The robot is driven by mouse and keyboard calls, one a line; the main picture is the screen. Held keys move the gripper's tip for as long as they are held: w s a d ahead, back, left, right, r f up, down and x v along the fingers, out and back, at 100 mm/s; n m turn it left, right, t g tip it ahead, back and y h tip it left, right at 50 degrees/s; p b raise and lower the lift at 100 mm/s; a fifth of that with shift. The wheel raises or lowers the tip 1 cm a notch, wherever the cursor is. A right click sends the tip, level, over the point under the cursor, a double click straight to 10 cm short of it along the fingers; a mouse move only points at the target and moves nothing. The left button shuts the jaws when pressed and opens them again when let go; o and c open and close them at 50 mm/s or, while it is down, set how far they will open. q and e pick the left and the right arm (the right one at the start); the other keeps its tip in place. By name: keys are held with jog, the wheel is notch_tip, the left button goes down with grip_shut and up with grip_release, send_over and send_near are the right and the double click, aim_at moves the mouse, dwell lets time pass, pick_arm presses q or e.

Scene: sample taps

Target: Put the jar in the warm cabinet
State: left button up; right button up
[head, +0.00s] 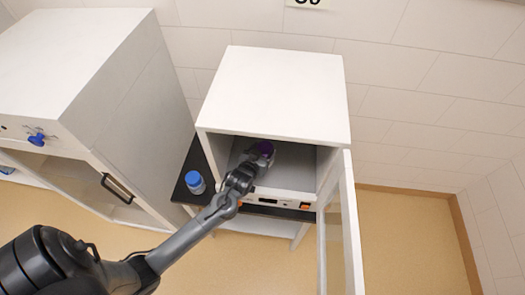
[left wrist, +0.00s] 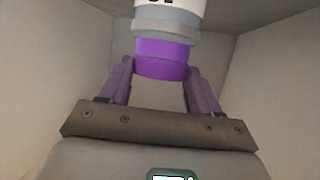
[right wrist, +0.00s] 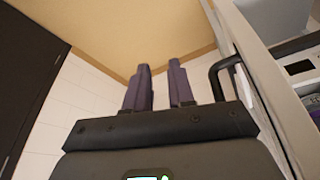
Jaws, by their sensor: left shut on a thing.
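My left gripper (left wrist: 160,82) is shut on the purple lid of a jar (left wrist: 162,50). The jar has a grey band and a white body with dark print, cut off by the top of the left wrist view. Whether the jar touches the cabinet floor is hidden. My right gripper (right wrist: 160,85) is empty, its fingers a small gap apart; it is outside the head view.
The open cabinet's door (head: 343,235) swings out at the right. A blue-capped jar (head: 195,182) stands on a black surface left of the opening. A larger white cabinet (head: 85,75) with a blue knob (head: 37,138) stands at the left. Floor at the right is clear.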

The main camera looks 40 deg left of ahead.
pick_arm(q)
jog(key=shift+f, duration=0.1)
jog(key=o, duration=1.5)
jog(key=shift+s+r, duration=0.15)
jog(key=shift+r, duration=0.05)
jog(key=s+d+r+m+g+h, duration=0.1)
jog(key=s+d+m+g, duration=0.1)
jog(key=s, duration=0.7)
jog(key=s+d+r+m+g+h, duration=0.1)
jog(key=s+d+g+h, duration=0.1)
jog(key=s+d+g, duration=0.2)
jog(key=s+d+m+g+h, duration=0.1)
jog(key=s+d, duration=0.6)
jog(key=s, duration=0.7)
jog(key=shift+d+r+m+g, duration=0.2)
jog(key=shift+r+m+g, duration=0.2)
jog(key=shift+m+g, duration=0.55)
